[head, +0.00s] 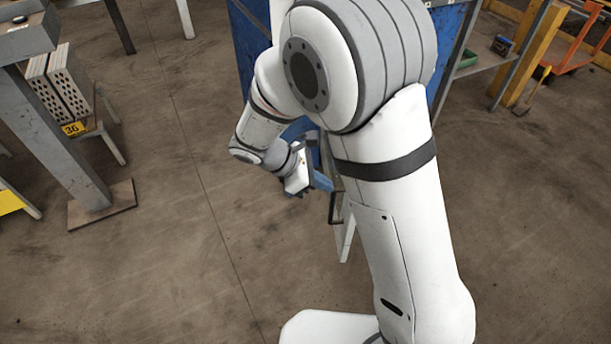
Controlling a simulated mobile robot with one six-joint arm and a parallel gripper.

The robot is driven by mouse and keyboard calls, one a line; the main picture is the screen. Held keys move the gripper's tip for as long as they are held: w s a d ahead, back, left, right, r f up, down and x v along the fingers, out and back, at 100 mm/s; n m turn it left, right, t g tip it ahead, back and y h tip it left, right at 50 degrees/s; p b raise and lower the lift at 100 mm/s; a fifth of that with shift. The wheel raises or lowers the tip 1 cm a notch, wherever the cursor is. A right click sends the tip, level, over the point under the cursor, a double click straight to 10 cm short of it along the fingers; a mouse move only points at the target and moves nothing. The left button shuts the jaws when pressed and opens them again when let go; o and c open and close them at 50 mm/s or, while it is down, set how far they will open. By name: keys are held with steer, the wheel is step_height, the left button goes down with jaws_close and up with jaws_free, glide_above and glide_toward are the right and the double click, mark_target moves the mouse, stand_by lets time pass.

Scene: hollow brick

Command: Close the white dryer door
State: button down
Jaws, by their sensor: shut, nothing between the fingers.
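A narrow white panel (346,238), which looks like the dryer door seen nearly edge-on, shows just left of my arm's thick lower link. A dark handle-like piece (334,208) is on its left side. Most of the panel is hidden behind my arm, so its angle is hard to read. A blue cabinet (250,48), likely the dryer body, stands behind my arm. My gripper (322,183) is small in view, just left of the panel's upper part. It is shut and empty. I cannot tell whether it touches the panel.
A grey steel post (62,135) on a base plate stands at left, beside hollow bricks (58,84) on a rack with a yellow "36" tag (74,129). A shelf, yellow post (533,55) and orange cart (570,58) are upper right.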

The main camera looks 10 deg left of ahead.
steer(key=shift+w+d+f, duration=0.1)
steer(key=shift+w+d, duration=0.1)
steer(key=shift+d, duration=0.9)
steer(key=shift+w+d+f, duration=0.1)
steer(key=shift+w+d, duration=0.1)
steer(key=shift+d, duration=0.9)
